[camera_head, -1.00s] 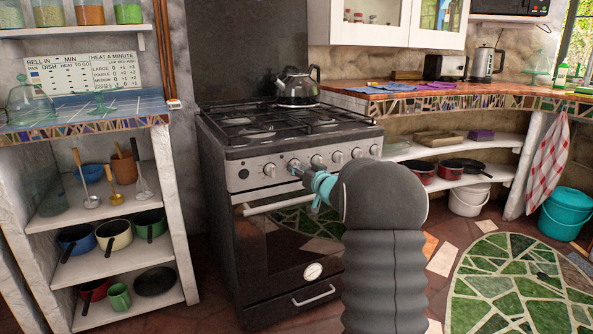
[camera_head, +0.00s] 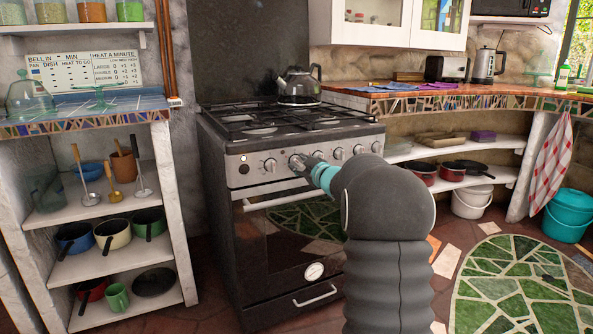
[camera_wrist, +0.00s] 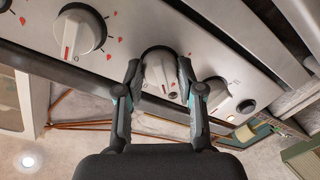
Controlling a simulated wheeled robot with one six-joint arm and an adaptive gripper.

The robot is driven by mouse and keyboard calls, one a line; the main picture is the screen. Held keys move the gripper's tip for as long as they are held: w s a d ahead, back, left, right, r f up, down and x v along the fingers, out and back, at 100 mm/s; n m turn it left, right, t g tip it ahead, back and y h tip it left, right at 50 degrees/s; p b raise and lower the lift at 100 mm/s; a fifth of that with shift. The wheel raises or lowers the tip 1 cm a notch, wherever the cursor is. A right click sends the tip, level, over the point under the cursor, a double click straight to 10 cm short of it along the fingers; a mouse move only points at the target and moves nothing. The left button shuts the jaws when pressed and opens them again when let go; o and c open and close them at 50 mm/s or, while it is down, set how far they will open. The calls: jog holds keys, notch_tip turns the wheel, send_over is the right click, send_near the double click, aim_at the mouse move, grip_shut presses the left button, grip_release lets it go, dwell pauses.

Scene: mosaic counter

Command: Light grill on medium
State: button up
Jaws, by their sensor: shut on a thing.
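The stove (camera_head: 290,215) has a silver front panel with a row of round knobs. My gripper (camera_wrist: 158,75) is shut on the second knob from the left (camera_wrist: 157,72), with one finger on each side of it. The knob's raised grip carries a red line. In the head view my gripper (camera_head: 299,163) reaches the panel from the front right and partly hides that knob. The leftmost knob (camera_head: 270,165) is free beside it. A dark round button (camera_head: 243,168) sits at the panel's left end. No flame or glow shows through the dark oven door (camera_head: 290,240).
A kettle (camera_head: 298,85) stands on the hob. The oven door handle (camera_head: 268,203) sticks out just below the knobs. A shelf unit with pots (camera_head: 112,270) stands left, and a counter (camera_head: 460,98) runs right. Another knob (camera_wrist: 80,33) is close to my fingers.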

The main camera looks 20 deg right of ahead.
jog(key=n+b, duration=0.1)
jog(key=n, duration=0.1)
jog(key=n+b, duration=0.2)
jog(key=n, duration=0.1)
jog(key=shift+a+r+h, duration=0.15)
jog(key=shift+h, duration=0.15)
jog(key=n+b, duration=0.2)
jog(key=n, duration=0.3)
jog(key=shift+r, duration=0.1)
jog(key=shift+b, duration=0.3)
jog(key=o, duration=1.1)
jog(key=shift+w+a+n, duration=0.1)
jog(key=shift+a+n, duration=0.1)
jog(key=shift+n, duration=0.1)
jog(key=shift+o, duration=0.2)
jog(key=shift+d+h, duration=0.15)
jog(key=shift+h, duration=0.15)
jog(key=shift+d, duration=0.1)
jog(key=s, duration=1.2)
jog(key=shift+r, duration=0.3)
